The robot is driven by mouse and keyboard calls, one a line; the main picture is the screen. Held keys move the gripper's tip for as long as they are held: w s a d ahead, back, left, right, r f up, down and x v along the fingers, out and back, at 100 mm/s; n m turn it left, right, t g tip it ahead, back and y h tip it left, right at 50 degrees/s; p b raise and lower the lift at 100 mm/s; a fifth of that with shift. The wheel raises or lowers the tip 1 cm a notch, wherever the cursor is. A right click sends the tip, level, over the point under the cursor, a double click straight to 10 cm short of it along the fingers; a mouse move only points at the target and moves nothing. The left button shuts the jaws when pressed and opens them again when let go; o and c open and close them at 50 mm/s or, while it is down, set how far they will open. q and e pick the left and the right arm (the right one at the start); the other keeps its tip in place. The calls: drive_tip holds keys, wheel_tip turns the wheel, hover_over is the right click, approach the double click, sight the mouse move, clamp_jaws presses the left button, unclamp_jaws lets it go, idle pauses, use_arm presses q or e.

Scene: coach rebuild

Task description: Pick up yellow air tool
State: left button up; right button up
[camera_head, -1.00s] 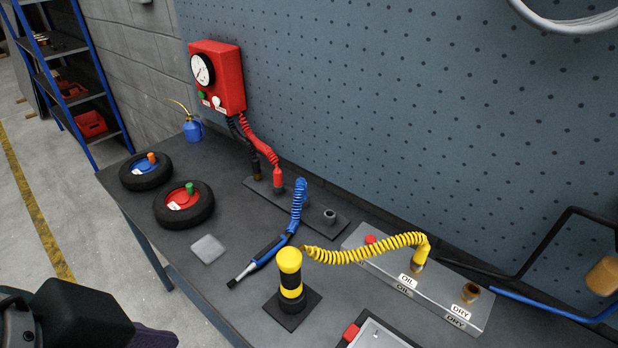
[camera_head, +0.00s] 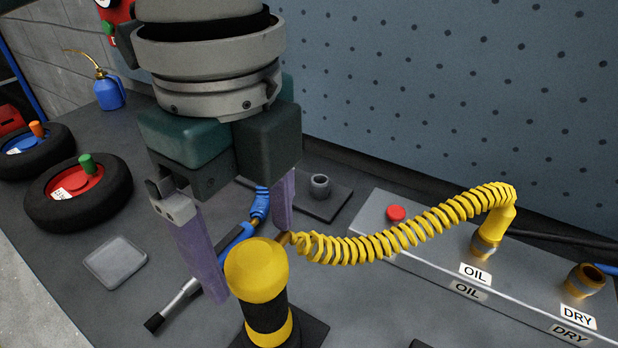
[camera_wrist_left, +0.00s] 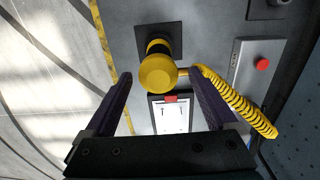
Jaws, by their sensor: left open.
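The yellow air tool (camera_head: 257,270) stands upright on a dark square base, a yellow cylinder with a black band. A yellow coiled hose (camera_head: 400,235) runs from its top to the OIL fitting (camera_head: 486,244) on the grey box. My left gripper (camera_head: 255,262) is open and hangs just above and behind the tool, its two purple fingers spread to either side in the head view. In the left wrist view the tool (camera_wrist_left: 158,72) sits between the fingers, a little beyond the tips. I cannot see contact. My right gripper is not in view.
A blue air tool (camera_head: 180,300) lies on the bench behind my left fingers, partly hidden. A grey pad (camera_head: 115,262) and two small tyres (camera_head: 80,192) lie to the left. The grey box (camera_head: 520,300) with a DRY fitting (camera_head: 583,282) fills the right.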

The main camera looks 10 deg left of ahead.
sight(262, 291)
use_arm(q)
drive_tip(key=f, duration=0.7)
drive_tip(key=shift+s+d+f, duration=0.15)
drive_tip(key=shift+s+f, duration=0.05)
drive_tip(key=shift+f, duration=0.2)
clamp_jaws()
idle(0.3)
drive_tip(key=shift+r, duration=0.1)
